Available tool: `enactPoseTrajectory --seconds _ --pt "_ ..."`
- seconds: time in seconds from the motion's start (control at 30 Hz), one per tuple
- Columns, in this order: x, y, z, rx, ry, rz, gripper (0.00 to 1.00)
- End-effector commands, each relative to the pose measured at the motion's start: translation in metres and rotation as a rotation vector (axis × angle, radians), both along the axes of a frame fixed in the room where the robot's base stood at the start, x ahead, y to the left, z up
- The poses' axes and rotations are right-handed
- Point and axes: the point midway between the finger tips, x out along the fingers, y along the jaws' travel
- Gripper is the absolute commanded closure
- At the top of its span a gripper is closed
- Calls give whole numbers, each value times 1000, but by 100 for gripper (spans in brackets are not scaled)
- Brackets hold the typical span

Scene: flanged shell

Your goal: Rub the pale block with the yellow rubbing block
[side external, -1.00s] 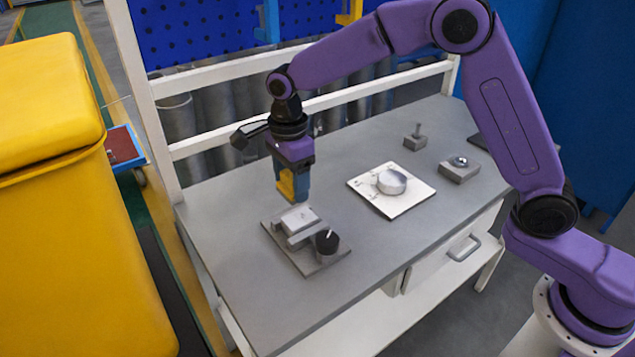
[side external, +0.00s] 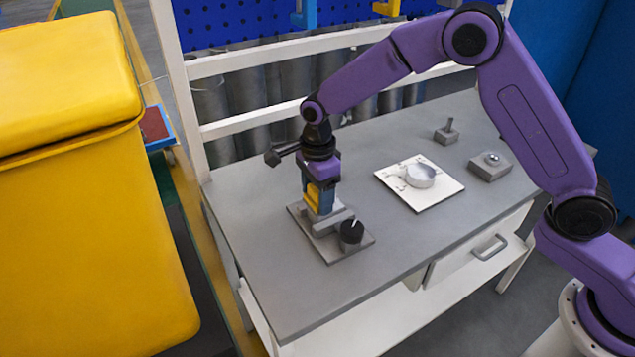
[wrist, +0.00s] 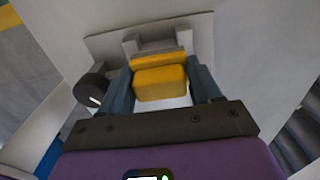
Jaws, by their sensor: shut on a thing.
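My gripper (side external: 319,204) is shut on the yellow rubbing block (side external: 313,196), with a blue-grey finger on each side. The yellow block also shows between the fingers in the wrist view (wrist: 160,83). The pale block sits on a grey fixture plate (side external: 333,252) and is mostly hidden under the yellow block and gripper. A bright strip of the pale block (wrist: 178,103) shows beside the yellow block in the wrist view. The yellow block is at or just above its top; I cannot tell whether they touch.
The fixture has a grey clamp bar (side external: 334,222) and a black knob (side external: 352,233) close to my gripper. A white board with a round metal flanged part (side external: 421,175) lies to the right. Two small grey pieces (side external: 447,132) (side external: 490,166) stand farther right. The table front is clear.

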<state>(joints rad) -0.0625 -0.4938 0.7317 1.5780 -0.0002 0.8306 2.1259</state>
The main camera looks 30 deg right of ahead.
Motion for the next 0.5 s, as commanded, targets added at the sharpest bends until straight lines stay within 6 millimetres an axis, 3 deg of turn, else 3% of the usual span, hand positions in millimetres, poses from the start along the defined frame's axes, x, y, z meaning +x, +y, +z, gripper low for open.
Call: enactPoseTrajectory --seconds 0.03,0.1,0.5 --pt "-1 -1 -11 -3 5 -1 61" --pt "0 -9 -9 -2 2 -3 65" --pt "-1 -44 -10 -2 4 -2 65"
